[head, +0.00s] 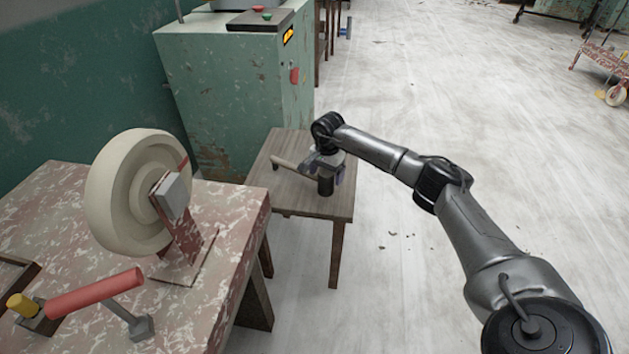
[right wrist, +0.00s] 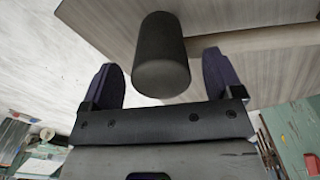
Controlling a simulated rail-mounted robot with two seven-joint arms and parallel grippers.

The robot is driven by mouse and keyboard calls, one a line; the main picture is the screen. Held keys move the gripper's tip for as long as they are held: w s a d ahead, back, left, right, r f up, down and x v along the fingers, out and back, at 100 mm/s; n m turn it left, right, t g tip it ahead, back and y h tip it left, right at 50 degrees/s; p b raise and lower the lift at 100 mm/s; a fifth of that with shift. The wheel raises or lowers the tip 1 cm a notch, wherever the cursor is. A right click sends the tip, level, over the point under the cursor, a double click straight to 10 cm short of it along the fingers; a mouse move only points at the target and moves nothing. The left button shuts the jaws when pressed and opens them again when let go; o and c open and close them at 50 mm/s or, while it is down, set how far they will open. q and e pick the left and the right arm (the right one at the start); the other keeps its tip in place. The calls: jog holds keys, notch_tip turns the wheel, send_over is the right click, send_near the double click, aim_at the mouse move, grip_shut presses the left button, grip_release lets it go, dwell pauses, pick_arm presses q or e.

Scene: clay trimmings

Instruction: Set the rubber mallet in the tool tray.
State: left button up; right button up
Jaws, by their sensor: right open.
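The rubber mallet lies on a small wooden table (head: 290,147), with its pale handle (head: 287,163) pointing left and its dark cylindrical head (head: 326,187) near the table's right side. My right gripper (head: 326,167) is at the mallet and partly covers it. In the right wrist view the dark mallet head (right wrist: 161,60) shows between the two spread fingers of the open gripper (right wrist: 160,75), with gaps on both sides. A wooden-edged tray (head: 20,268), perhaps the tool tray, is cut off at the left edge of the head view. My left gripper is not in view.
A mottled red workbench (head: 225,215) fills the lower left. It carries a large cream wheel (head: 118,190) on a bracket and a red-handled tool (head: 95,293). A green machine cabinet (head: 235,90) stands behind the small table. The floor at right is mostly clear.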

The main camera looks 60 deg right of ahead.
jog(key=shift+r, duration=0.1)
jog(key=c, duration=1.3)
jog(key=shift+r+p, duration=0.35)
jog(key=shift+r, duration=0.1)
jog(key=r+p, duration=0.1)
jog(key=r, duration=0.1)
jog(key=s+r+p, duration=0.1)
jog(key=r+p, duration=0.1)
jog(key=shift+d+r, duration=0.15)
jog(key=shift+d, duration=0.05)
jog(key=s+r+p, duration=0.1)
jog(key=s+r, duration=0.1)
jog(key=s, duration=0.1)
jog(key=s+d+r+p, duration=0.1)
jog(key=s+r+p, duration=0.1)
jog(key=s, duration=0.2)
jog(key=s+r+p, duration=0.1)
jog(key=s, duration=0.2)
jog(key=shift+s+d+r+p, duration=0.25)
jog(key=shift+r+p, duration=0.15)
